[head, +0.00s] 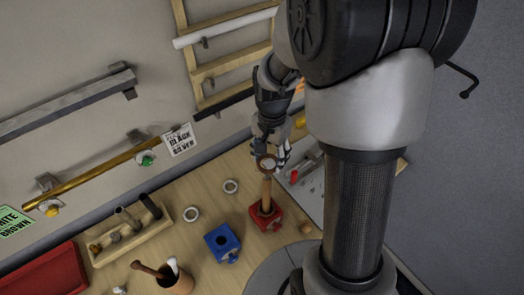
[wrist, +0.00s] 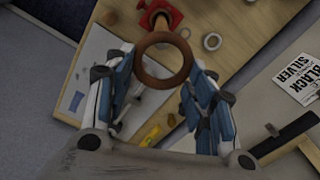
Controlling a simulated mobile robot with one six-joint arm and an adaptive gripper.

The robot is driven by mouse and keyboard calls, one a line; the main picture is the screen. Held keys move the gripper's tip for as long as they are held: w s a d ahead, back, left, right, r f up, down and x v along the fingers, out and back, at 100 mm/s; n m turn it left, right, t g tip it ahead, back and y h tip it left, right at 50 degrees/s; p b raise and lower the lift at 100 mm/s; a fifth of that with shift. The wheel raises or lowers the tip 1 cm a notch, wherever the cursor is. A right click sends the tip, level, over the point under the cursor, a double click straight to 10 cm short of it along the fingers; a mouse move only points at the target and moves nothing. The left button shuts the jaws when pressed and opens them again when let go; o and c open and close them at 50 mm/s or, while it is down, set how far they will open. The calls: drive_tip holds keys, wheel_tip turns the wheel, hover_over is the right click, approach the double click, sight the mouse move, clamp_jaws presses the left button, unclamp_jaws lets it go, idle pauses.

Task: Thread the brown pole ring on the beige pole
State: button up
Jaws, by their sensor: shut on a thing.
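My gripper (head: 271,148) is shut on the brown pole ring (head: 259,165) and holds it in the air. In the wrist view the ring (wrist: 165,84) sits between the fingers, and I see through its hole. The beige pole (head: 266,193) stands upright in a red base block (head: 265,220) on the table. In the head view the ring appears just above the pole's top. In the wrist view the red base (wrist: 167,8) and pole (wrist: 157,20) lie beyond the ring's far edge. The exact gap between ring and pole cannot be told.
A blue block (head: 222,243) stands left of the red base. Loose pale rings (head: 191,214) (head: 231,186) lie nearby. A wooden rack (head: 128,232), a cup with sticks (head: 175,284) and a red tray (head: 48,279) are farther left. Wall rails (head: 110,168) run behind.

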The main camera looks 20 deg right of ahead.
sight(269, 173)
drive_tip(key=shift+f, duration=0.1)
idle(0.3)
drive_tip(key=shift+f+b, duration=3.75)
drive_tip(key=shift+f, duration=0.8)
drive_tip(key=o, duration=0.9)
wheel_tip(269, 173, up, 12)
